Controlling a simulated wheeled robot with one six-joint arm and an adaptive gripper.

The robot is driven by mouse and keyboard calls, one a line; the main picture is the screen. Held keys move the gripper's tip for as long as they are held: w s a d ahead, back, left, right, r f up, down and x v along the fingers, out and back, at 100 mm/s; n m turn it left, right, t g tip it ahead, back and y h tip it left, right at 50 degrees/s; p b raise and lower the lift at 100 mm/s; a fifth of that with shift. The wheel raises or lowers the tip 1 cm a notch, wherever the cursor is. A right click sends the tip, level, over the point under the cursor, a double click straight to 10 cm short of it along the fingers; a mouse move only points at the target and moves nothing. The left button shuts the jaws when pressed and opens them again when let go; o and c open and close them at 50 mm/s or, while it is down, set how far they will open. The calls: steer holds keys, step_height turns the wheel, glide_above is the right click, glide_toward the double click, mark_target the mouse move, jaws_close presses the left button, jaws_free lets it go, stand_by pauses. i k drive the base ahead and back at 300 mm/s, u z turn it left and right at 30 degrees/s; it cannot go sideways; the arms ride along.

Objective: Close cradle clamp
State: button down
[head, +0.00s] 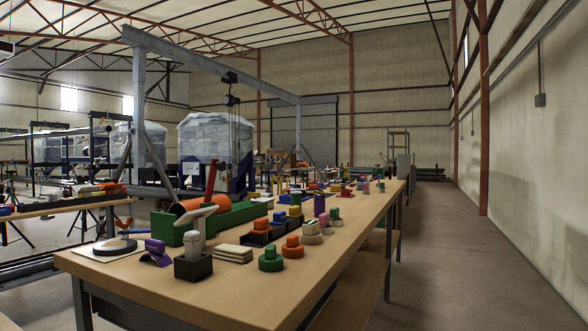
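A long green cradle (240,216) lies on the near part of the wooden workbench. An orange pipe (190,207) rests in it, its round end facing left. A thin red lever (211,182) stands up, slightly tilted, beside the pipe; it looks like the clamp's arm, raised off the pipe. Its hinge is hidden. My gripper is not in this view.
The workbench (225,294) has a bare front strip. Near the cradle are a dark disc (115,246), a purple piece (156,250), stacked pale plates (233,253) and green (271,260) and orange (292,248) knobs. The aisle floor (445,260) on the right is clear.

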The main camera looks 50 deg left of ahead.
mark_target(216, 164)
steer(key=u, duration=0.35)
steer(key=i, duration=1.15)
steer(key=u, duration=0.8)
